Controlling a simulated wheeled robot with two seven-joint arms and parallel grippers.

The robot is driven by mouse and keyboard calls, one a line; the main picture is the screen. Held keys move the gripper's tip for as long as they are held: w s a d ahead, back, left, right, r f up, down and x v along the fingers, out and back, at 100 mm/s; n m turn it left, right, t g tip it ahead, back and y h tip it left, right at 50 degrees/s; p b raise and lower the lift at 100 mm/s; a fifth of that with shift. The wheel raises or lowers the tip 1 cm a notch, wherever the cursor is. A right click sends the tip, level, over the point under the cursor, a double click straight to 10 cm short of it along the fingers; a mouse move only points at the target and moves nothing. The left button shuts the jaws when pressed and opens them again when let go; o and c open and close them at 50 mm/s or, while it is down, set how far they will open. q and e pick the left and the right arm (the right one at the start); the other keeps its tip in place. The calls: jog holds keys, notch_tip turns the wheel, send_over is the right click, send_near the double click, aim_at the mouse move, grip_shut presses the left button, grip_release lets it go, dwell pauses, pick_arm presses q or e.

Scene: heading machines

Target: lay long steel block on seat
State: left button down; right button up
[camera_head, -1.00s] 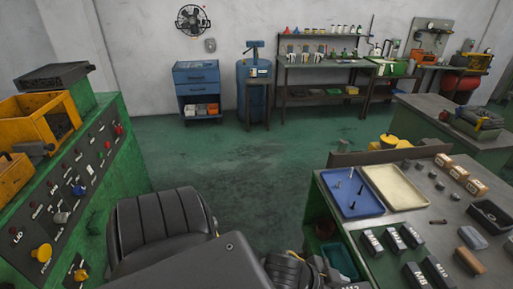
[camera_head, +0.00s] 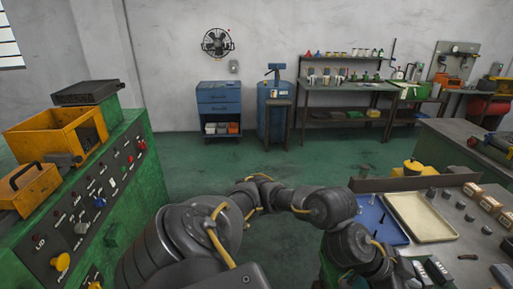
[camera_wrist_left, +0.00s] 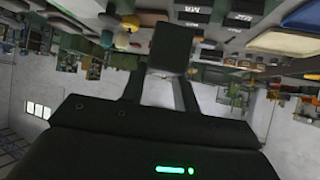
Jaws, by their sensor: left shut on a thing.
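My left gripper (camera_wrist_left: 158,88) is shut on a dark, straight-edged block (camera_wrist_left: 172,47), seen in the left wrist view. It looks like the long steel block, but its full length cannot be seen. The green heading machine (camera_head: 118,190) stands at the left, with an orange box (camera_head: 55,138) on top. I cannot tell which part is the seat. My right gripper is out of view.
The right bench holds a blue tray (camera_head: 392,232), a cream tray (camera_head: 425,225), dark labelled blocks (camera_head: 436,270) and small boxes (camera_head: 492,204). Green floor (camera_head: 205,165) lies open between machine and bench. A blue cabinet (camera_head: 219,108) stands at the back wall.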

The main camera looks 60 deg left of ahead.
pick_arm(q)
jog(key=w+d+r+m, duration=0.1)
jog(key=w+d+r, duration=0.1)
jog(key=r, duration=0.7)
jog(key=w+d+r, duration=0.2)
jog(key=w+r, duration=0.1)
jog(key=r, duration=0.5)
jog(key=a+f+n+t+y+b, duration=0.1)
jog(key=a+f+n+y+b, duration=0.1)
jog(key=a, duration=0.9)
jog(key=w+a+f+n+t+y+b, duration=0.1)
jog(key=a+n+y+b, duration=0.1)
jog(key=a, duration=0.9)
jog(key=shift+f+n+b, duration=0.4)
jog(key=shift+n+b, duration=0.5)
jog(key=shift+b, duration=0.05)
